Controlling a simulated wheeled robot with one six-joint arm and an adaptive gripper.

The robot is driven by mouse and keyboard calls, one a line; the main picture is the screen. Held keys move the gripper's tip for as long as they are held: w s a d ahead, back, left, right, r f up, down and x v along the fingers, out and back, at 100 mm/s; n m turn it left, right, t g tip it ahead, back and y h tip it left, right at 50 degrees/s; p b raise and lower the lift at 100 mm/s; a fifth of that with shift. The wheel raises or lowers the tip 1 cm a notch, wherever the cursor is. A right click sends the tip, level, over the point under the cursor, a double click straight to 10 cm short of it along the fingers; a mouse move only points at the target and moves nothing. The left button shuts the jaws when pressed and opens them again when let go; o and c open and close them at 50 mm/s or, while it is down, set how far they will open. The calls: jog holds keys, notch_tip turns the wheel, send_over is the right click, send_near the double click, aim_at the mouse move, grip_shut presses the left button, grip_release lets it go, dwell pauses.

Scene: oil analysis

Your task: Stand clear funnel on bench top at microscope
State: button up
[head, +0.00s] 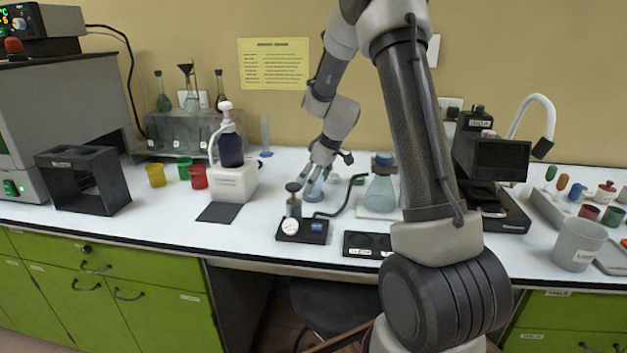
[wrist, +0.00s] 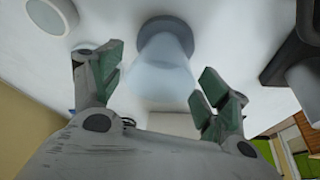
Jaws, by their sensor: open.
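The clear funnel (head: 314,189) is a pale, bluish see-through piece on the white bench top (head: 255,225), left of the conical flask. In the wrist view the funnel (wrist: 160,75) lies between the two spread green fingers, with a grey round end beyond it. My gripper (head: 321,172) is open at the funnel, with a gap visible beside the right finger (wrist: 158,84). In the head view the fingers partly hide the funnel. A black device with a screen (head: 500,160), perhaps the microscope, stands on the right of the bench.
A conical flask (head: 381,192) on a white plate stands right of my gripper. A black-based instrument (head: 302,230) and a black curved tube (head: 350,190) are close in front. A translucent beaker (head: 577,245) stands far right.

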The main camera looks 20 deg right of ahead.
jog(key=shift+r, duration=0.1)
jog(key=v, duration=1.2)
jog(key=s+a+r+m, duration=0.1)
jog(key=s+a+r, duration=0.1)
jog(key=s+r, duration=0.3)
jog(key=s+a+r+m, duration=0.1)
jog(key=s+a+r, duration=0.15)
jog(key=s, duration=0.55)
jog(key=s+m+h, duration=0.2)
jog(key=s+m, duration=0.2)
jog(key=s, duration=1.5)
jog(key=shift+s+f+m+h, duration=0.15)
jog(key=shift+s+m+h, duration=0.15)
jog(key=shift+m, duration=0.1)
jog(key=shift+w, duration=0.1)
